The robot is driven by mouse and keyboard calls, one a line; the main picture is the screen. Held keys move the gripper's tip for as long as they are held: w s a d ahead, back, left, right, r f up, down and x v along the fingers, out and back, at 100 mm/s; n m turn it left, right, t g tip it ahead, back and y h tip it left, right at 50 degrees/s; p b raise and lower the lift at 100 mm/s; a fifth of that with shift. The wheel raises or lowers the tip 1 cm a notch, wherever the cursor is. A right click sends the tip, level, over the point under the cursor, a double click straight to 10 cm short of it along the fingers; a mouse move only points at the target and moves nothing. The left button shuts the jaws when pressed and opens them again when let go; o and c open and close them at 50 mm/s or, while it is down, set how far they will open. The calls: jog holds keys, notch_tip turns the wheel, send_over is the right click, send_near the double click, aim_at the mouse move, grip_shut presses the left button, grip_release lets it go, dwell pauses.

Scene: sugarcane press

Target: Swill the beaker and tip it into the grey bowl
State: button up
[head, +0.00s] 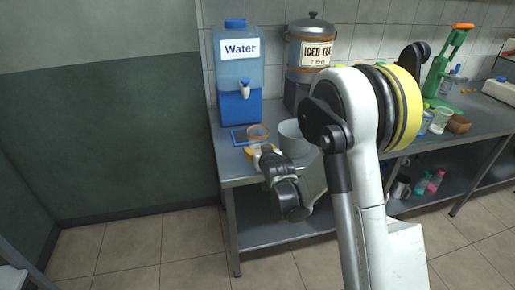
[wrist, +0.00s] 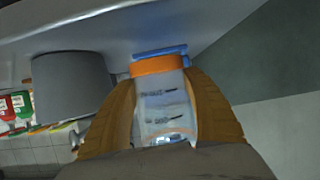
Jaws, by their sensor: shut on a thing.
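The beaker is clear with an orange rim (head: 259,131) and dark printed marks; it fills the middle of the wrist view (wrist: 163,108). My gripper (head: 262,149) is shut on its sides, with a yellow-orange finger on each side in the wrist view. The beaker is near the table's front left, in front of the water dispenser. How much liquid is in it I cannot tell. The grey bowl (head: 294,139) stands on the table just right of the beaker, apart from it. It also shows left of the beaker in the wrist view (wrist: 70,88).
A blue water dispenser (head: 239,105) with a tap stands behind, with a blue-edged tray (head: 238,137) in front of it. An iced tea urn (head: 308,50) stands behind the bowl. A green press (head: 442,70), jars and a brown bowl (head: 459,124) are farther right. A wall is at left.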

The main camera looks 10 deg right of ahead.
jog(key=shift+d, duration=0.95)
jog(key=shift+w, duration=1.05)
jog(key=shift+a, duration=1.05)
jog(key=shift+a, duration=0.1)
